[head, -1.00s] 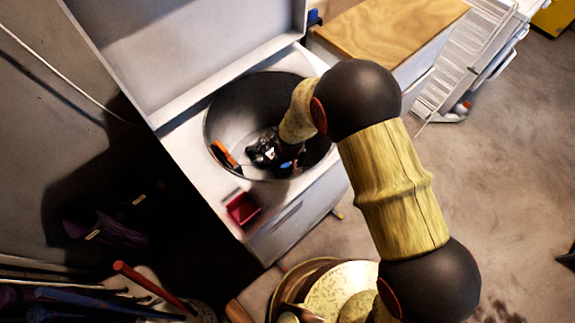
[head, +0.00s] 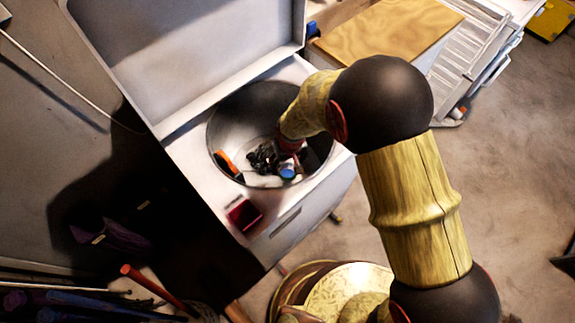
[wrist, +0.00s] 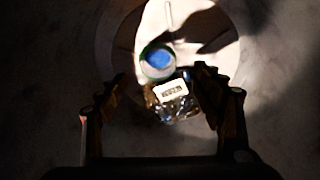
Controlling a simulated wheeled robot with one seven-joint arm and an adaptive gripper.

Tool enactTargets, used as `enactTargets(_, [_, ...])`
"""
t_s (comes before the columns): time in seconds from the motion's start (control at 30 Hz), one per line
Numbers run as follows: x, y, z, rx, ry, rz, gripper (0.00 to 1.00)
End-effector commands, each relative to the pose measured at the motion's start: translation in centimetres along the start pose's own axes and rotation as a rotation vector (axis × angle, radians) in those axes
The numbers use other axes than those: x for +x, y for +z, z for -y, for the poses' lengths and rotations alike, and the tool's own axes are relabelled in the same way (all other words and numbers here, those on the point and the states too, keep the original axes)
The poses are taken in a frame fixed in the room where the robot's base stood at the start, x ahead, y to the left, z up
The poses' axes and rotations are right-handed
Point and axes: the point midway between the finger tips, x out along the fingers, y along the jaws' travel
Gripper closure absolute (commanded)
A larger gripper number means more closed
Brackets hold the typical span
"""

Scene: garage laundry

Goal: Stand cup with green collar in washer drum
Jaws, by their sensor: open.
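The cup with the green collar (wrist: 158,62) shows in the wrist view with a round blue top, in the lit part of the washer drum (head: 228,115). It looks roughly upright on the drum floor, though its base is hidden. In the head view its blue top (head: 287,172) shows near the drum's front side. My gripper (wrist: 163,84) is open inside the drum, its fingers spread to both sides. The cup lies beyond the fingertips, apparently apart from them. A clear, glassy item with a white label (wrist: 171,90) sits between the fingers and the cup.
An orange-handled item (head: 227,161) leans at the drum's left wall. The raised washer lid (head: 190,50) stands behind the opening. A red box (head: 243,214) sits on the washer's front edge. A wooden-topped cabinet (head: 390,30) and a white rack (head: 468,55) stand to the right.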

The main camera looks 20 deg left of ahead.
Motion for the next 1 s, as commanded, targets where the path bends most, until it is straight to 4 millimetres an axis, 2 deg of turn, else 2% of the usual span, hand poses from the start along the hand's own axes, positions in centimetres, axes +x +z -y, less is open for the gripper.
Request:
enactTargets(0.03, [-1.2,-0.1,0.0,0.0,0.0,-0.001,0.33])
enactTargets(0.1, [-2.2,-0.1,0.0,0.0,0.0,-0.002,0.33])
enactTargets(0.3, [-3.6,0.1,0.0,0.0,0.0,0.001,0.33])
enactTargets(1.0, [-4.2,0.0,0.0,0.0,0.0,0.001,0.33])
